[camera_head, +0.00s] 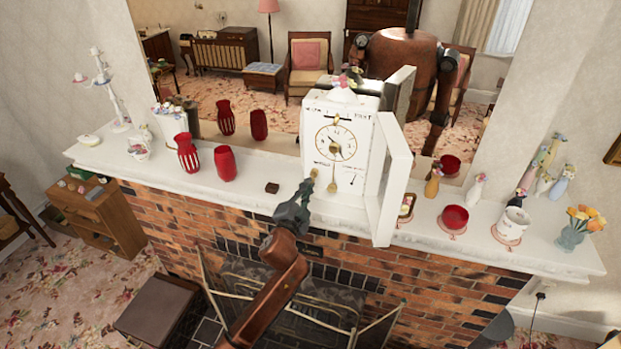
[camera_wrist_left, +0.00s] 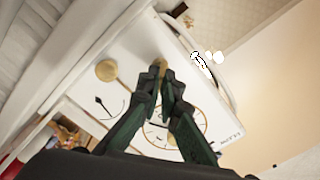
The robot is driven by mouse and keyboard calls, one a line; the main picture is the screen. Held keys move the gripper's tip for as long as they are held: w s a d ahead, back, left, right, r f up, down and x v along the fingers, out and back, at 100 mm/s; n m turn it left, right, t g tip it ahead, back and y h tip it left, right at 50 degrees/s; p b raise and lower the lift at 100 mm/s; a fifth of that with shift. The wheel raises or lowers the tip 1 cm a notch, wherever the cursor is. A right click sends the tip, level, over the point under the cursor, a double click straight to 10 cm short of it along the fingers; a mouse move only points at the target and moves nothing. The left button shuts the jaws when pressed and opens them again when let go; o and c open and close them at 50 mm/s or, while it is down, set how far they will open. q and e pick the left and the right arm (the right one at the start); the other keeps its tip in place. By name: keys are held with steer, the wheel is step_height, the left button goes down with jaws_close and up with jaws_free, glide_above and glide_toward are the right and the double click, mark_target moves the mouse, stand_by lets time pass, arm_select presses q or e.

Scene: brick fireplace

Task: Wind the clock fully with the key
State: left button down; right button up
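The white clock (camera_head: 318,200) stands on the mantel, with its glass-side door (camera_head: 393,185) swung open to the right. Its round dial (camera_head: 335,143) and gold pendulum bob (camera_head: 333,186) show. My left gripper (camera_head: 306,187) is in front of the clock's lower left. In the left wrist view its fingertips (camera_wrist_left: 164,80) close together on a small gold piece, which looks like the key (camera_wrist_left: 158,62). The key also shows in the head view (camera_head: 313,174), below and left of the dial. I cannot tell whether it touches the clock. My right gripper is out of view.
Red vases (camera_head: 225,164) and a small dark block (camera_head: 272,187) stand left of the clock. A red bowl (camera_head: 455,217), a white cup (camera_head: 514,223) and a flower vase (camera_head: 572,236) stand to its right. The mantel (camera_head: 260,200) is bare around the block. A mirror (camera_head: 225,55) is behind.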

arm_select(q)
steer(key=shift+r+m+p, duration=0.15)
steer(key=shift+m+p, duration=0.2)
steer(key=shift+m, duration=0.55)
steer(key=shift+d, duration=0.1)
steer(key=m+p, duration=0.1)
steer(key=m, duration=0.1)
steer(key=m+p, duration=0.1)
steer(key=shift+r+m, duration=0.2)
steer(key=shift+m, duration=0.2)
steer(key=shift+f+m, duration=0.15)
steer(key=shift+m, duration=0.35)
steer(key=shift+p, duration=0.35)
